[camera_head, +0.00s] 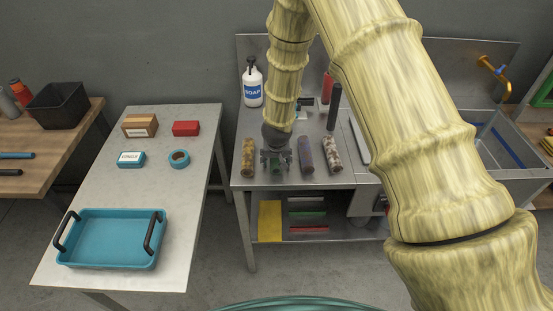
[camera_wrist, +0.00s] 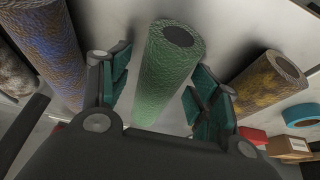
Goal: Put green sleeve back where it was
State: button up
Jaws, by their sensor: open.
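The green sleeve (camera_wrist: 165,75) is a textured green cylinder with a dark hole in its end. In the wrist view it lies between the two open fingers of my gripper (camera_wrist: 163,95), with gaps visible on both sides. In the head view my gripper (camera_head: 276,160) is low over the metal counter (camera_head: 262,182), and only a little of the green sleeve (camera_head: 276,168) shows beneath it. A yellow-brown sleeve (camera_head: 248,157) is to its left, and a purple-blue sleeve (camera_head: 306,155) and a mottled brown-white sleeve (camera_head: 331,154) are to its right.
A soap bottle (camera_head: 252,84) stands at the counter's back left. A red cylinder (camera_head: 327,88) and a dark cylinder (camera_head: 334,106) stand behind the sleeves. A sink (camera_head: 500,150) is at right. A separate table (camera_head: 200,200) holds a teal tray (camera_head: 110,240), boxes and a tape roll (camera_head: 179,158).

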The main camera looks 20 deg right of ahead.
jog(key=shift+r, duration=0.2)
jog(key=shift+r, duration=0.35)
jog(key=b+v, duration=0.2)
jog(key=v, duration=0.9)
jog(key=shift+b, duration=0.3)
jog(key=shift+s, duration=0.15)
jog(key=s+d+f+n+g, duration=0.1)
jog(key=s+d+f+g, duration=0.1)
jog(key=s+f, duration=1.05)
jog(key=s+d+f+n+g, duration=0.1)
jog(key=s+d+f, duration=0.1)
jog(key=s+f, duration=1.1)
jog(key=s+a+f+g+y, duration=0.1)
jog(key=s+a+f, duration=0.1)
jog(key=s, duration=1.3)
jog(key=shift+s+f+n, duration=0.25)
jog(key=shift+f+n, duration=0.15)
jog(key=shift+f, duration=0.2)
